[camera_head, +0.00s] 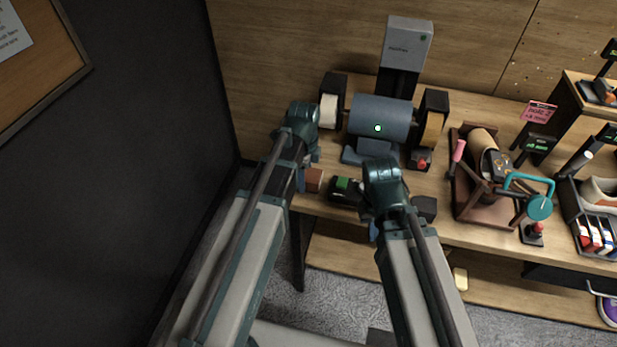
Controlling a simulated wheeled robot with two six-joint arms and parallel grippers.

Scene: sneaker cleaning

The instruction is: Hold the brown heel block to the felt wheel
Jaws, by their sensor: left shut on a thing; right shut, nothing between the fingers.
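The brown heel block (314,180) shows beside my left forearm near the front of the bench. My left gripper (301,181) is mostly hidden by its own arm; it is shut on the block. The pale felt wheel (328,112) is on the left end of the grey machine (379,117). In the picture the block is below the wheel, apart from it. My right gripper (373,231) is largely hidden behind its wrist, near the bench's front edge, shut and empty.
A tan wheel (433,129) is at the machine's right end, with a red button (421,163) below. A dark box with a green top (343,187) sits between my arms. A brown stand with a clamp (483,205) is to the right.

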